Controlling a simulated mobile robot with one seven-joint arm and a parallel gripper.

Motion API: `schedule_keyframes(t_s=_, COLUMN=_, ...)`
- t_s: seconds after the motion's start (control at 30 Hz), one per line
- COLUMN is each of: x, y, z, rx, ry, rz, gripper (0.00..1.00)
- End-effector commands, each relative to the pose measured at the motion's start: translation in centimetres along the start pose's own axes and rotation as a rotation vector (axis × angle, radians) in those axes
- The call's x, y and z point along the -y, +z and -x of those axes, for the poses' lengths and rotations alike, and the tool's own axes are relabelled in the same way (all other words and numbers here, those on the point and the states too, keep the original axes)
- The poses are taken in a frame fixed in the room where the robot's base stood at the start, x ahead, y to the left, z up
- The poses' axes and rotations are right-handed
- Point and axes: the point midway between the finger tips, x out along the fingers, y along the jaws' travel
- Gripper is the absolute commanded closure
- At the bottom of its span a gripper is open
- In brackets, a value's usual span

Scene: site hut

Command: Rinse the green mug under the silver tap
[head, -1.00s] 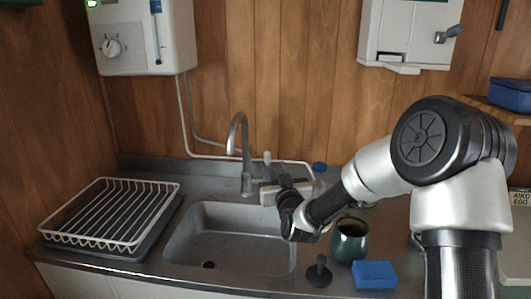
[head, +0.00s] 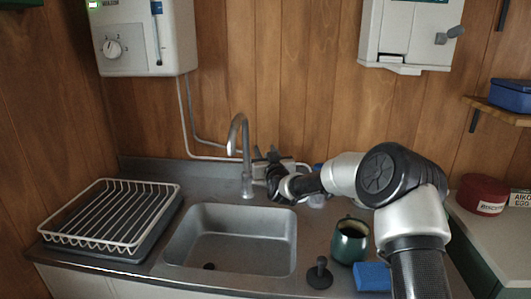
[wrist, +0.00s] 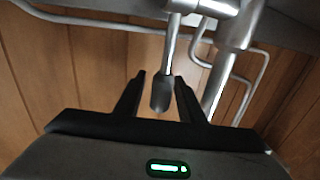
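The green mug (head: 350,242) stands upright on the counter, right of the sink (head: 245,240). The silver tap (head: 240,135) rises behind the sink, its spout curving over the basin; no water shows from it. My gripper (head: 266,160) is beside the tap, at its lever, and covers the lever in the head view. In the wrist view, the lever (wrist: 162,95) hangs between the two fingers of my gripper (wrist: 160,85). The fingers are apart, with a gap on each side of the lever. The mug is not in the wrist view.
A white dish rack (head: 110,215) stands left of the sink. A black plunger-like thing (head: 320,272) and a blue sponge (head: 373,276) lie near the mug. A water heater (head: 145,38) and a dispenser (head: 408,35) hang on the wall. A red tin (head: 482,195) is at right.

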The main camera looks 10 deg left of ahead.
Motion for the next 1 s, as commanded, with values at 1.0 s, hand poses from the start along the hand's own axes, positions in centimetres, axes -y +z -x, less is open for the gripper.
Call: schedule_keyframes(t_s=1.0, x=0.5, y=-0.3, z=1.4, rx=-0.127, ry=-0.001, rz=0.041, gripper=1.0)
